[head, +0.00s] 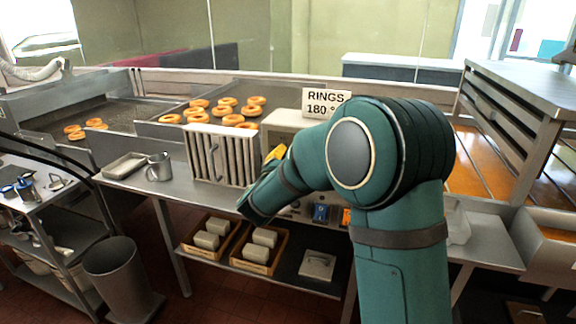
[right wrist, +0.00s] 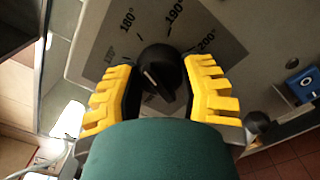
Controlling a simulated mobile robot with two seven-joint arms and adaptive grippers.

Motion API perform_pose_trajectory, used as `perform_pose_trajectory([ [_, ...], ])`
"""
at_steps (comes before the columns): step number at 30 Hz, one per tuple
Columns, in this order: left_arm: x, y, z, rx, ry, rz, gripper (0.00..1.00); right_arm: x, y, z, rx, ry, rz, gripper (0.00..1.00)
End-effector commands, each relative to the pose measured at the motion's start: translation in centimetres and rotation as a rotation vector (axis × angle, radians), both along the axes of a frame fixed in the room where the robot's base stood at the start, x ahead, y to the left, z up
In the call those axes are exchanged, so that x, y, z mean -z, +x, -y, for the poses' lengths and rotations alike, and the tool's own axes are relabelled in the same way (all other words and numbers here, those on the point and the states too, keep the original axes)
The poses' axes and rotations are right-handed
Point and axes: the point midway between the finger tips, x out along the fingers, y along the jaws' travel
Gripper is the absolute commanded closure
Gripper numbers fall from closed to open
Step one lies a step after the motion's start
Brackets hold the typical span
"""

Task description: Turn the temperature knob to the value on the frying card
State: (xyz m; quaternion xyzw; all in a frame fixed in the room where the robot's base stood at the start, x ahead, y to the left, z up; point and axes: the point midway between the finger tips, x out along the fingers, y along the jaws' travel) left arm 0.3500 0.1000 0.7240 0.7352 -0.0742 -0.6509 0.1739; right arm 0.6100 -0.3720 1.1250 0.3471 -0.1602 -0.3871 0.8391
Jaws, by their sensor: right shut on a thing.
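The frying card (head: 325,102) stands at the back and reads RINGS 180°. In the right wrist view the black temperature knob (right wrist: 160,66) sits on a grey dial plate (right wrist: 208,28) with 180°, 190° and 200° legible. A pale line on the knob slants toward the upper left, roughly toward the 180° side; its exact reading is unclear. My right gripper (right wrist: 161,74) has its yellow fingers shut on the knob, one on each side. In the head view my green right arm hides the knob and most of the gripper. My left gripper is not in view.
A ribbed metal rack (head: 222,157) stands on the counter left of my arm, beside a metal mug (head: 159,167) and a tray (head: 124,166). Rings (head: 228,101) lie in the fryer behind. A blue box (right wrist: 303,86) is right of the dial.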

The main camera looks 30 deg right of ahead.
Motion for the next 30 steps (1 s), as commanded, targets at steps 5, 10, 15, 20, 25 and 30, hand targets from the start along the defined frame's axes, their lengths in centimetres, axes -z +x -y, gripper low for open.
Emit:
perform_pose_trajectory([
  [5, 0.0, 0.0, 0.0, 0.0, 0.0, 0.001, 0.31, -0.3, 0.0, 0.1, 0.002, -0.001, 0.007, 0.95],
  [10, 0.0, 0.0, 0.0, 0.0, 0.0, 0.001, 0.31, -0.3, 0.0, 0.1, 0.002, -0.002, 0.007, 0.95],
  [15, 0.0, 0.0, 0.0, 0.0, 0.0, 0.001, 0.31, -0.2, 0.0, 0.1, 0.001, -0.001, 0.005, 0.21],
  [20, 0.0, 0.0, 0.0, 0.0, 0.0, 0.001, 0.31, -0.1, 0.0, 0.0, 0.001, 0.0, 0.003, 0.21],
  [25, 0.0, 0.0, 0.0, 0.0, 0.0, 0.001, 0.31, -0.1, -0.2, -0.2, -0.001, 0.001, 0.002, 0.21],
  [30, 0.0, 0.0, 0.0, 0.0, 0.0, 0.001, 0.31, -0.1, -1.5, -1.9, -0.004, 0.001, 0.002, 0.21],
])
